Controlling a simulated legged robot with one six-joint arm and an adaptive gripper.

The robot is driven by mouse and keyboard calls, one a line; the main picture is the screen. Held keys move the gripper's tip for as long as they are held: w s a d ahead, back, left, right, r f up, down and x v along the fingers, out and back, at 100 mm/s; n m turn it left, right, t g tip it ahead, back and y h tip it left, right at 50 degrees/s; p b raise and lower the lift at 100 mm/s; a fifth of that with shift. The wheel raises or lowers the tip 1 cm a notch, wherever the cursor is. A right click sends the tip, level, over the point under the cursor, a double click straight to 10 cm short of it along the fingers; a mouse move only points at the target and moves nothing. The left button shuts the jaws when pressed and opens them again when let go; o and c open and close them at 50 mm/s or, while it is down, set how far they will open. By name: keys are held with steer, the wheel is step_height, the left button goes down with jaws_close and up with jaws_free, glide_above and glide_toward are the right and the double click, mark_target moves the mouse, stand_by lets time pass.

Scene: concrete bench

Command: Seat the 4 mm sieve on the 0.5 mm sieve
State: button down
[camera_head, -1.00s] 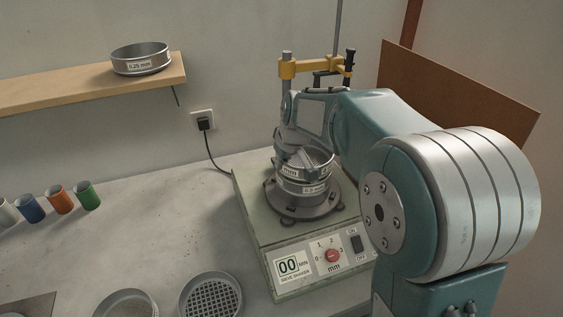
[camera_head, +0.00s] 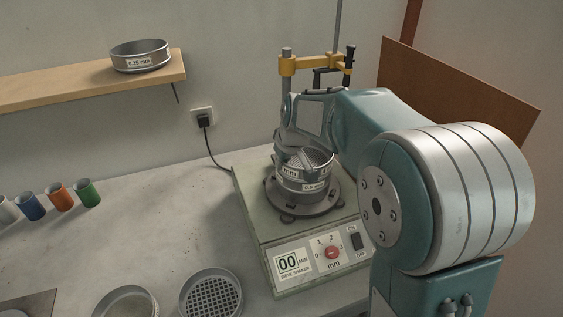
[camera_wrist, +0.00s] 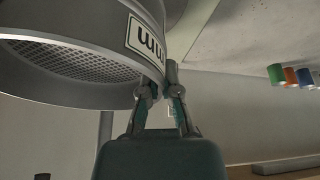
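The upper sieve (camera_head: 318,163) is over the sieve shaker, its label partly hidden; I take it for the 4 mm sieve. The 0.5 mm sieve (camera_head: 314,187) is directly below it on the shaker's round plate. The two look stacked or nearly so; I cannot tell whether a gap remains. My gripper (camera_head: 303,156) is at the upper sieve's near-left wall. In the wrist view, its fingers (camera_wrist: 160,84) are closed on the wall of the held sieve (camera_wrist: 60,85), beside an upside-down "mm" label. The mesh shows inside it.
The shaker (camera_head: 262,235) has a yellow clamp (camera_head: 315,65) on a post behind the stack. A 0.25 mm sieve (camera_head: 140,62) sits on the wall shelf (camera_head: 60,92). A coarse-mesh sieve (camera_head: 240,292) and a round pan (camera_head: 155,303) are at the front. Coloured cups (camera_head: 88,194) stand left.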

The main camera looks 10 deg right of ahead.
steer(key=c, duration=0.7)
jaws_free()
steer(key=v, duration=1.1)
steer(key=shift+s+r, duration=0.15)
steer(key=shift+r, duration=0.2)
